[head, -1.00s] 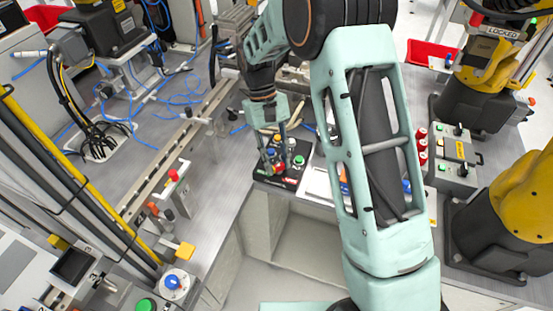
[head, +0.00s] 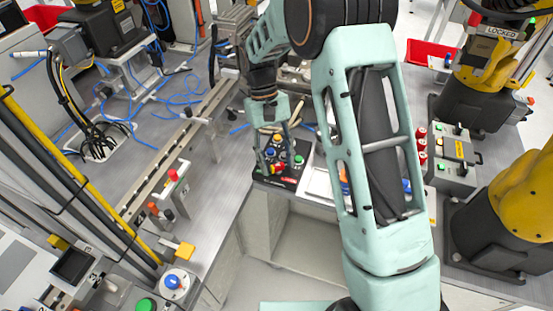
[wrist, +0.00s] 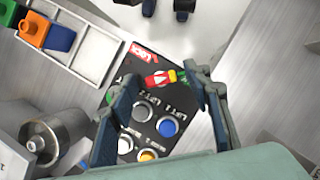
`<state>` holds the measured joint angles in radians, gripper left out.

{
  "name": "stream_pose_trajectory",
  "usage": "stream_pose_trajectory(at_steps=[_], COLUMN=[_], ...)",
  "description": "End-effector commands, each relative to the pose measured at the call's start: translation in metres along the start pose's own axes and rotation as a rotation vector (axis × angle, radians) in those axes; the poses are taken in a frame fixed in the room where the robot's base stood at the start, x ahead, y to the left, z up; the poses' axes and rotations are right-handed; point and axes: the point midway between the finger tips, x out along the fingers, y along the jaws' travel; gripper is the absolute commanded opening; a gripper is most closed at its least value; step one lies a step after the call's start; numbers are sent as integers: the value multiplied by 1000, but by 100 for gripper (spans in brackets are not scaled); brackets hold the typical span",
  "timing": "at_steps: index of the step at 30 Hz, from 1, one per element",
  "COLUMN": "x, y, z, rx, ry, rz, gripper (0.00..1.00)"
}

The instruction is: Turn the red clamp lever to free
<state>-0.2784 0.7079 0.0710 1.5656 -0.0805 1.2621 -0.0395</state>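The red clamp lever (wrist: 161,78), with a yellow and green part at its right end, sits on a black button panel (wrist: 118,98) beside a red lock label (wrist: 143,52). It also shows in the head view (head: 279,169) near the panel's front edge. My gripper (wrist: 163,80) is open, with one finger on each side of the lever. The right fingertip is very close to the lever's right end; I cannot tell if it touches. The left fingertip has a gap to the lever.
The panel also carries blue (wrist: 167,127), white and yellow buttons, and a green one (head: 299,159). A white tray with coloured blocks (wrist: 60,38) lies beside the panel. A metal cylinder (wrist: 50,137) stands nearby. Yellow robot arms (head: 520,200) stand at the right.

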Motion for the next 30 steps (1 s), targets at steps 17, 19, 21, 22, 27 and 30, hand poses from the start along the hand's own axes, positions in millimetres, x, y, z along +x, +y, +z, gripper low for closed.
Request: stream_pose_trajectory(at_steps=[17,19,21,22,27,30], x=[-74,-87,-99,-102,-117,-120], y=[0,0,0,0,0,0], z=[-1,-1,-1,-1,0,0], rx=[-1,-1,-1,-1,-1,-1], ry=[5,4,3,3,1,0], rz=[0,0,0,0,0,0], gripper=[45,45,45,45,45,45])
